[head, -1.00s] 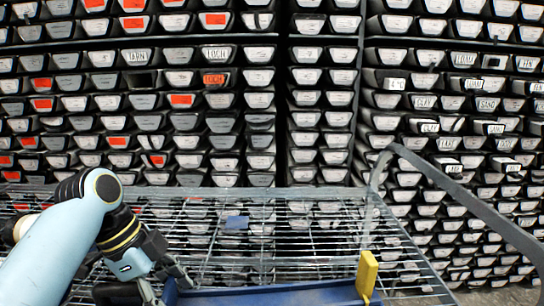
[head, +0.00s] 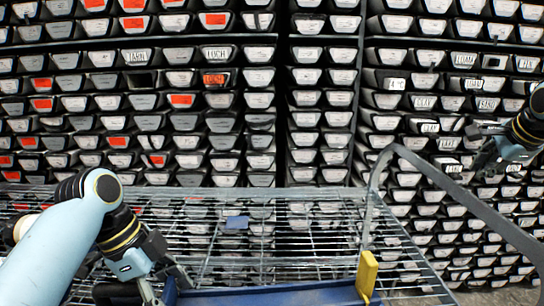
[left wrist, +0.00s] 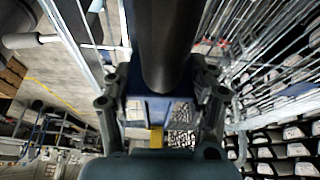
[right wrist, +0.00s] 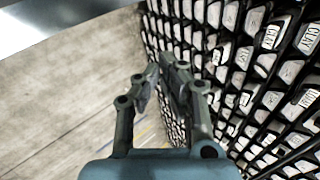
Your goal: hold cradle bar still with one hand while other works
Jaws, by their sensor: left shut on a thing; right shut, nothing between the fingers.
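A dark rounded bar (left wrist: 165,45), which I take for the cradle bar, runs between the fingers of my left gripper (left wrist: 160,95) in the left wrist view. The left gripper is shut on it. In the head view this gripper (head: 160,287) is low at the left, beside a blue cradle (head: 270,296) with a yellow end block (head: 367,274). The bar is mostly hidden there. My right gripper (head: 480,150) is at the right edge, shut and empty, in front of the racks. Its closed fingers also show in the right wrist view (right wrist: 162,75).
A wire-mesh cart top (head: 270,245) lies under the cradle, with a small blue piece (head: 237,222) on it. A grey curved handle (head: 450,185) rises at the right. Labelled core trays (head: 260,75) fill the back wall. Bare floor (right wrist: 75,95) shows in the right wrist view.

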